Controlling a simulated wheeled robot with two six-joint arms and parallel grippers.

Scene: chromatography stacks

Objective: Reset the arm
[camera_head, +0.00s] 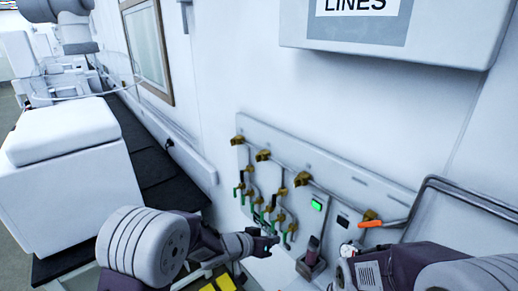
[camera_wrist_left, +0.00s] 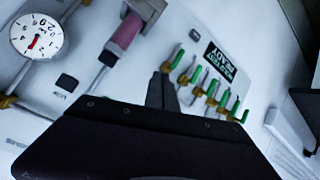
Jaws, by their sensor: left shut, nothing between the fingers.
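My left gripper (camera_head: 264,241) is shut and empty in the head view, close in front of the valve panel (camera_head: 345,178) on the wall. The left wrist view shows the shut fingers (camera_wrist_left: 161,91) beside a row of green-handled valves (camera_wrist_left: 207,93). I cannot tell whether the fingers touch the panel. My right arm (camera_head: 400,268) comes in at the lower right of the head view, but its fingertips do not show.
A round dial gauge (camera_wrist_left: 37,36) is at the upper left of the wrist view. A white instrument (camera_head: 70,165) stands on a dark bench at the left.

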